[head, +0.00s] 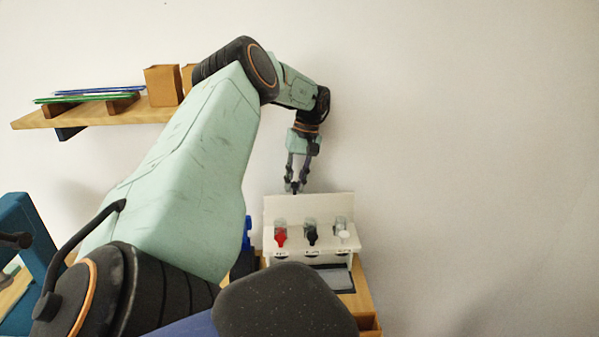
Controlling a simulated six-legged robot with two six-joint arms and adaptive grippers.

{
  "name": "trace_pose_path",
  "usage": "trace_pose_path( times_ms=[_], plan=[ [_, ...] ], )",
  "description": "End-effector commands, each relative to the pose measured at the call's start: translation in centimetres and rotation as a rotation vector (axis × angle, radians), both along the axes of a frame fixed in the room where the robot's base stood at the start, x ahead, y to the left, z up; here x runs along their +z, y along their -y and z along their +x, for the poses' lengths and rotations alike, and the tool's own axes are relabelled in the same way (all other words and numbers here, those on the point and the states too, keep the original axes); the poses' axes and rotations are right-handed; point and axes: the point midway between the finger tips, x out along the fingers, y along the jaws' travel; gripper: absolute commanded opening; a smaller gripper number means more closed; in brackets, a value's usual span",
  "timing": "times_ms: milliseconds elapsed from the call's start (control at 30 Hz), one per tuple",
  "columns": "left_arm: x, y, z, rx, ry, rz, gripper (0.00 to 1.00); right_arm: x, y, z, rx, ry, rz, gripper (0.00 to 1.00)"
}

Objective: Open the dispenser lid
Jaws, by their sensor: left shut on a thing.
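The white dispenser (313,244) stands on a wooden counter right of the picture's middle. Small clear cups with red, black and white parts sit in a row along it. Its white lid (309,208) stands upright like a panel behind the cups. My left gripper (294,188) reaches down from above to the lid's top edge, left of its middle. Its fingers are shut on the lid there; the exact contact is small and hard to see. My right gripper is not in view.
A wooden shelf (100,112) on the left wall holds blue and green rods (88,97) and a brown box (163,86). A blue frame (28,232) stands at the far left. A grey pad (336,279) lies before the dispenser. Room right of the dispenser is free.

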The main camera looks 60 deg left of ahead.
Motion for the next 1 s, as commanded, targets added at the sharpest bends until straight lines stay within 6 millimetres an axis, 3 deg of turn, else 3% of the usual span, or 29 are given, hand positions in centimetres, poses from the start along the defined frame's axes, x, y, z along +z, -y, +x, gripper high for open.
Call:
trace_pose_path(
  times_ms=[467,500,700,1000],
  plan=[
    [0.22,0.00,0.07,-0.001,0.002,-0.003,0.00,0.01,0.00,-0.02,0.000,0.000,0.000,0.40],
    [0.22,0.00,0.08,0.000,0.002,-0.003,0.21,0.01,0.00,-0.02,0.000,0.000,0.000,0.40],
    [0.10,0.00,0.16,-0.001,0.001,-0.003,0.38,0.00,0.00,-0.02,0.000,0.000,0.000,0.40],
    [0.03,-0.01,0.25,-0.001,0.000,-0.003,0.42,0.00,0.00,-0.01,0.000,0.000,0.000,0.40]
  ],
)
